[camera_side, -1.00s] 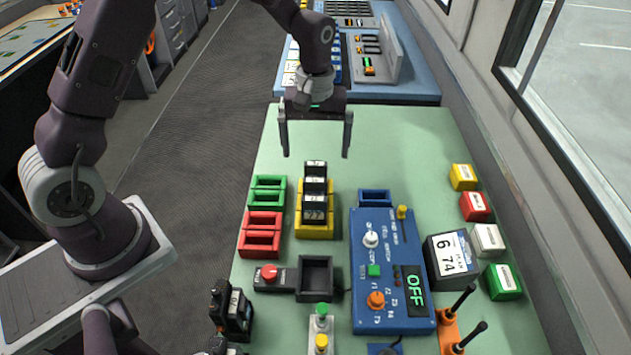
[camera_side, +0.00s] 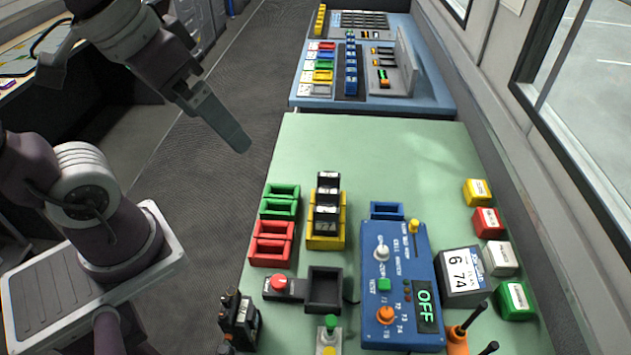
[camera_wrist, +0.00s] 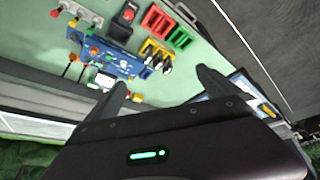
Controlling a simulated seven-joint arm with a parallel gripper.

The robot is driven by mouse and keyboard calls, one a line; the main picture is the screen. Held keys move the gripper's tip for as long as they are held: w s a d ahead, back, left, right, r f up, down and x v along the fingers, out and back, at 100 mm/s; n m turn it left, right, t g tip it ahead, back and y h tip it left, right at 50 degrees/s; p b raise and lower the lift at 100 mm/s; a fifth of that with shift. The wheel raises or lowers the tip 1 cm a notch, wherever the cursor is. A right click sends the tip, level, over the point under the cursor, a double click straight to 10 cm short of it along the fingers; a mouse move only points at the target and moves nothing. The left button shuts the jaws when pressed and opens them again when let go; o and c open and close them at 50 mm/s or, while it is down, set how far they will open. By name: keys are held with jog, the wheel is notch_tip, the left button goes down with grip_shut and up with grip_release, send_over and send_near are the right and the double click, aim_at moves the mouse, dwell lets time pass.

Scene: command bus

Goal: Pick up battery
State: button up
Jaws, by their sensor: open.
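Black batteries with white labels (camera_side: 327,183) stand in a yellow holder (camera_side: 325,241) near the middle of the green table. They also show in the wrist view (camera_wrist: 147,72), with the yellow holder (camera_wrist: 150,47) around them. My gripper (camera_wrist: 162,77) is open, its two fingers wide apart with nothing between them. In the side view it hangs at the upper left, off the table's left edge and well apart from the batteries. Its exact pose is hard to read there.
Empty green (camera_side: 281,191) and red (camera_side: 272,258) holders stand left of the yellow one. A blue control box (camera_side: 385,335) reading OFF is to the right. A black tray (camera_side: 323,307) and a black device with terminals (camera_side: 238,325) are in front. The table's far part is clear.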

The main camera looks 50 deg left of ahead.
jog(key=shift+s+f+m+t, duration=0.15)
jog(key=shift+s+f+m, duration=0.05)
jog(key=shift+s, duration=0.3)
jog(key=shift+s+f+m+t, duration=0.15)
jog(key=shift+s+m, duration=0.05)
jog(key=shift+s, duration=0.25)
jog(key=shift+c, duration=0.2)
jog(key=shift+s+f, duration=0.15)
jog(key=shift+s, duration=0.15)
jog(key=c, duration=1.4)
jog(key=shift+c, duration=0.2)
jog(key=m+g, duration=0.5)
jog(key=m, duration=0.4)
send_over(329, 173)
jog(key=f, duration=1.7)
jog(key=shift+s+d, duration=0.15)
jog(key=shift+d, duration=0.15)
jog(key=shift+g, duration=0.3)
jog(key=f, duration=0.8)
jog(key=shift+w+a+f, duration=0.15)
jog(key=shift+w+a, duration=0.05)
jog(key=shift+a, duration=0.1)
